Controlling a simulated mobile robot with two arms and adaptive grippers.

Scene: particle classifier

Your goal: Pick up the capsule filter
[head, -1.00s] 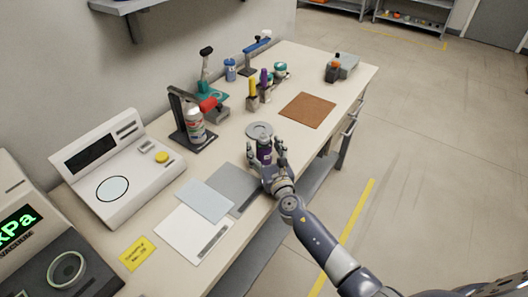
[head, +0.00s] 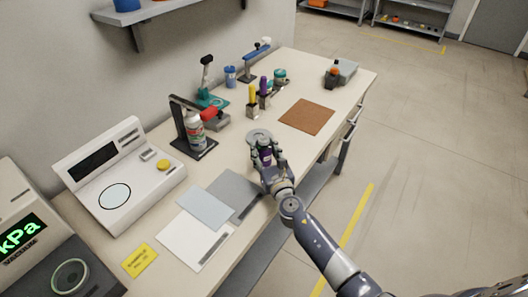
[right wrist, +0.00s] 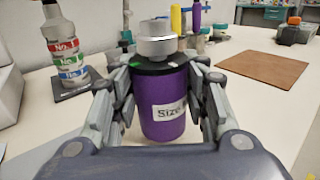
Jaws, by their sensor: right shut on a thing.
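The capsule filter is most likely the purple cylinder (right wrist: 162,105) with a white "Size" label, a black collar and a metal cap, seen upright in the right wrist view. My left gripper is not in view.
Flat grey and white plates (head: 195,240) lie nearer. A brown mat (head: 307,116) lies to the right on clear table (head: 330,140). Small bottles and tools stand farther back. A scale (head: 115,180) stands at left.

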